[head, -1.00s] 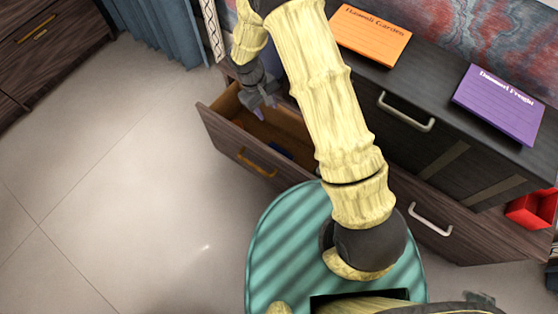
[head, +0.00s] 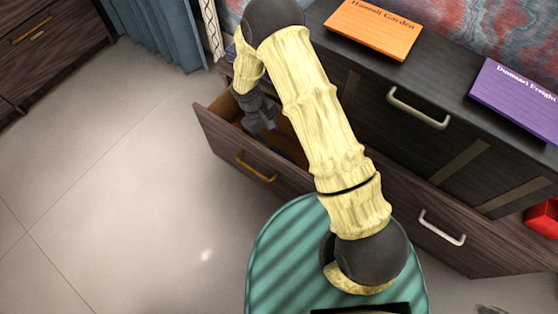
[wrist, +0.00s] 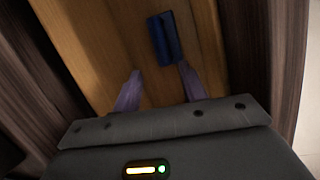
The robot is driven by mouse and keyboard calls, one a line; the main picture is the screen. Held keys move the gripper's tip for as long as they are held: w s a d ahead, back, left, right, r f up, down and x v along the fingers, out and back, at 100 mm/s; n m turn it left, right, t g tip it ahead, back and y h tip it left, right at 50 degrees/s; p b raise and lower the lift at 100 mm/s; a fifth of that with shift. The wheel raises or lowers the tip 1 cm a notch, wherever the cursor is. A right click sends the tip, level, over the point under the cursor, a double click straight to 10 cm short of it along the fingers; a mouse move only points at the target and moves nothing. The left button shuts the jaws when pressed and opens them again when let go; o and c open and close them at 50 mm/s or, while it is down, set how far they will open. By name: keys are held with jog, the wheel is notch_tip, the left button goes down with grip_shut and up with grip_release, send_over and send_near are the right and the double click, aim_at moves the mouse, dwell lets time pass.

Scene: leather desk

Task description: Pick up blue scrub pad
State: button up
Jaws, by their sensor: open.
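The blue scrub pad (wrist: 164,38) lies on the wooden floor of the open drawer, seen in the wrist view just beyond my gripper's fingertips. In the head view a small bit of blue (head: 284,153) shows in the drawer, mostly hidden by the drawer front and my arm. My gripper (wrist: 158,72) is open and empty, its two purple fingers pointing down into the drawer. The pad is ahead of the fingers, nearer the right one. In the head view my gripper (head: 262,128) is inside the drawer opening.
The open drawer's front (head: 243,160) and walls surround my gripper. An orange card (head: 370,28) and a purple card (head: 515,98) lie on the dark cabinet top. A red container (head: 543,218) stands at the right. The floor at left is clear.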

jog(key=b, duration=0.3)
send_over(279, 152)
jog(key=a, duration=0.2)
jog(key=f, duration=0.6)
jog(key=shift+w+d+f, duration=0.2)
jog(key=shift+w+f, duration=0.05)
jog(key=shift+f, duration=0.1)
jog(key=b+x, duration=0.3)
jog(key=x, duration=0.2)
jog(key=shift+s+a+f, duration=0.1)
jog(key=shift+s+f, duration=0.05)
jog(key=shift+f, duration=0.05)
jog(key=shift+r, duration=0.1)
grip_shut()
